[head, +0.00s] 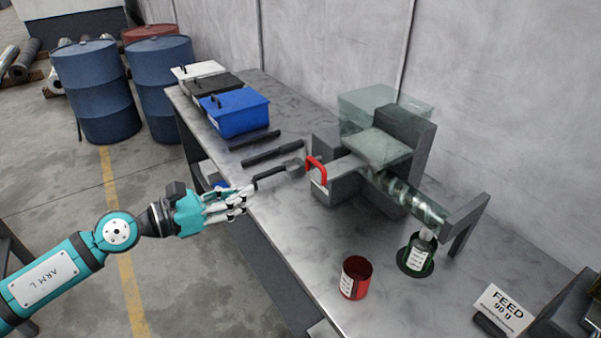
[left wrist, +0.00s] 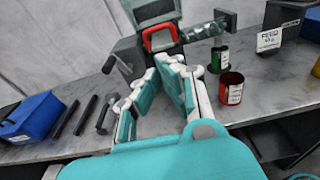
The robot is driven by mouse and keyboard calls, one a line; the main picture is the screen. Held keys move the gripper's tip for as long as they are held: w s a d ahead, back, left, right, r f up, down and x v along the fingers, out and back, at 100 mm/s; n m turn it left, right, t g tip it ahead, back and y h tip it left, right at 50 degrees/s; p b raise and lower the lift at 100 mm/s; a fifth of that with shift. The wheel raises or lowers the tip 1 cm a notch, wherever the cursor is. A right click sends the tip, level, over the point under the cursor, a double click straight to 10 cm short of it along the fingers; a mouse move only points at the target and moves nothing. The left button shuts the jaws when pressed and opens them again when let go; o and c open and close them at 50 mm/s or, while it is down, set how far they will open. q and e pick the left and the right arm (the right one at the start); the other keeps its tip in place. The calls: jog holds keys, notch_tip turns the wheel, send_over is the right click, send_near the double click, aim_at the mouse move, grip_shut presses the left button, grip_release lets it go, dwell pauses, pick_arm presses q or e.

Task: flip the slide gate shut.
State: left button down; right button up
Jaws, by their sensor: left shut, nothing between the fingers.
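The slide gate's red handle (head: 317,170) stands out from the front of the grey feeder (head: 340,184) on the bench; it also shows in the left wrist view (left wrist: 160,37), beyond my fingers. A clear greenish hopper (head: 383,108) sits on top, and a clear tube (head: 405,194) runs right to a spout. My left gripper (head: 243,197) is shut and empty, at the bench's front edge, left of the red handle and apart from it. Its fingers also show in the left wrist view (left wrist: 172,85).
A black-handled tool (head: 272,173) lies between my left gripper and the feeder. A green cup (head: 417,256) stands under the spout, a red cup (head: 355,278) nearer the front. Black bars (head: 272,152) and a blue bin (head: 239,112) are farther back. A FEED sign (head: 505,306) stands right.

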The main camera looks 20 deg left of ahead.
pick_arm(q)
jog(key=shift+w, duration=0.1)
jog(key=p, duration=0.8)
send_near(342, 160)
jog(key=shift+s+a+r, duration=0.15)
jog(key=shift+s+r, duration=0.1)
jog(key=shift+s, duration=0.35)
jog(key=shift+s+a+r, duration=0.15)
jog(key=shift+s+r, duration=0.05)
jog(key=shift+s, duration=0.45)
jog(key=x, duration=0.2)
jog(key=p+x, duration=0.1)
jog(key=x, duration=0.3)
jog(key=shift+w+d+r, duration=0.15)
jog(key=shift+w+r, duration=0.1)
jog(key=shift+r, duration=0.2)
jog(key=shift+s, duration=0.1)
